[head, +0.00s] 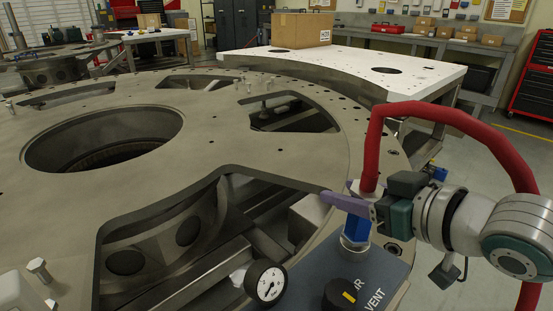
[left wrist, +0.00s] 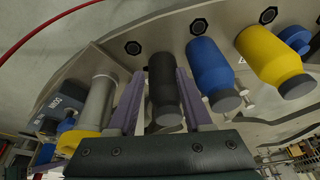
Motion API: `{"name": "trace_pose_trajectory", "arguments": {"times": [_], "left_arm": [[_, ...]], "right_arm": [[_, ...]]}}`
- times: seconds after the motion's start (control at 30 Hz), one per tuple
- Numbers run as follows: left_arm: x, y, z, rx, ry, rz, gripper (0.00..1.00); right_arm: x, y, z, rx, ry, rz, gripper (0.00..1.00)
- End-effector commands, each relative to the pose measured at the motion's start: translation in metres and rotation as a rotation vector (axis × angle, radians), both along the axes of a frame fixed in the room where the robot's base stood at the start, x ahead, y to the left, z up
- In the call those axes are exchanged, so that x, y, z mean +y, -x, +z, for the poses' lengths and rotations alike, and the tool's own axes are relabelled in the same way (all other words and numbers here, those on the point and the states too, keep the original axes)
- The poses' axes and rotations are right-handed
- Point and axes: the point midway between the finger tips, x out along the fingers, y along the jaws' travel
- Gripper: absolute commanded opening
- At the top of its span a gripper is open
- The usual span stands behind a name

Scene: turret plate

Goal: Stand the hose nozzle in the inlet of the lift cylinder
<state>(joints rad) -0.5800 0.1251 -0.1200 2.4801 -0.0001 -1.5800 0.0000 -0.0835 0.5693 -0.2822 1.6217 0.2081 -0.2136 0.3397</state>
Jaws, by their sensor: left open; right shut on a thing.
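My right gripper (head: 350,203), with purple fingers, is shut on the hose nozzle at the end of a red hose (head: 425,110). The nozzle's metal top (head: 354,187) shows above the fingers. A blue fitting (head: 356,229) with a metal nut shows just below them, over the grey-blue panel; I cannot tell whether it belongs to the nozzle or the panel. My left gripper (left wrist: 160,75) is open in the left wrist view, its fingers on either side of a black cylinder (left wrist: 164,82); contact is unclear. A grey cylinder with a yellow collar (left wrist: 97,103) stands left of it. I cannot identify the lift cylinder's inlet.
The large turret plate (head: 215,125) has wide openings. The grey-blue panel (head: 377,270) carries a gauge (head: 266,284) and a black knob (head: 342,296). A blue cylinder (left wrist: 209,66) and a yellow cylinder (left wrist: 270,57) stand close right of the black one. A white table (head: 350,60) bears a cardboard box (head: 300,30).

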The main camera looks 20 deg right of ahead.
Motion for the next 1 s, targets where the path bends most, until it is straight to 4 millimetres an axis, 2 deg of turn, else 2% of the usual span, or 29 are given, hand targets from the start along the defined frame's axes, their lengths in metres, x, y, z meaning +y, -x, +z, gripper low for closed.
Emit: {"name": "trace_pose_trajectory", "arguments": {"times": [0.87, 0.9, 1.0], "left_arm": [[-0.0022, -0.0001, -0.0074, 0.000, 0.008, 0.006, 0.50], [-0.0019, 0.0000, -0.0074, 0.000, 0.007, 0.005, 0.50], [-0.0010, 0.0000, -0.0074, 0.000, 0.004, 0.003, 0.50]], "right_arm": [[0.0000, -0.0001, -0.0099, 0.000, 0.000, 0.000, 0.00], [0.0000, 0.0000, -0.0100, 0.000, 0.000, 0.000, 0.57], [0.0000, 0.0000, -0.0100, 0.000, 0.000, 0.000, 0.68]]}}
